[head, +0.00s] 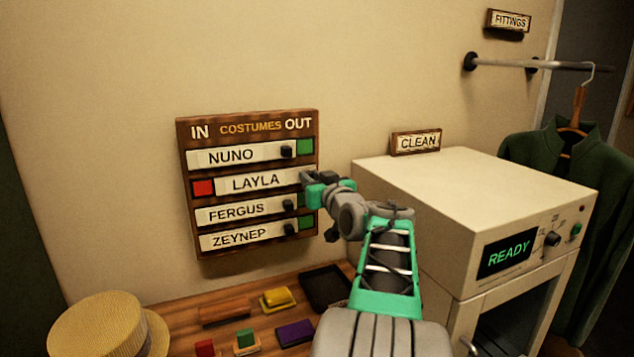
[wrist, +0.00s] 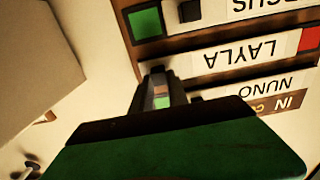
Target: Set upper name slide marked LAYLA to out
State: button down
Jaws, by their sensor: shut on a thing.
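The wooden name board (head: 247,115) hangs on the wall, with IN at its left and OUT at its right. The white LAYLA slide (head: 256,182) sits toward the OUT side, with a red square (head: 203,188) showing at its left. My gripper (head: 308,180) is at the right end of this slide, shut on its knob, which the fingers hide. In the wrist view the LAYLA slide (wrist: 240,56) appears upside down beside my gripper (wrist: 158,76). The red square (wrist: 309,38) shows at its far end.
The NUNO (head: 235,157), FERGUS (head: 238,212) and ZEYNEP (head: 240,236) slides sit toward IN, with dark knobs and green squares at right. A cream cabinet (head: 470,195) reading READY stands close right of my arm. A table (head: 180,320) with several small items lies below.

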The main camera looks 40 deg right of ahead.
jog(key=c, duration=1.4)
grip_release()
jog(key=shift+s+d, duration=0.1)
jog(key=shift+d, duration=0.2)
jog(key=shift+c, duration=0.2)
jog(key=shift+o, duration=0.8)
jog(key=shift+a, duration=0.1)
jog(key=b+v, duration=0.1)
jog(key=v, duration=0.6)
jog(key=shift+s+a+b, duration=0.15)
jog(key=shift+s+b, duration=0.15)
jog(key=shift+b, duration=0.1)
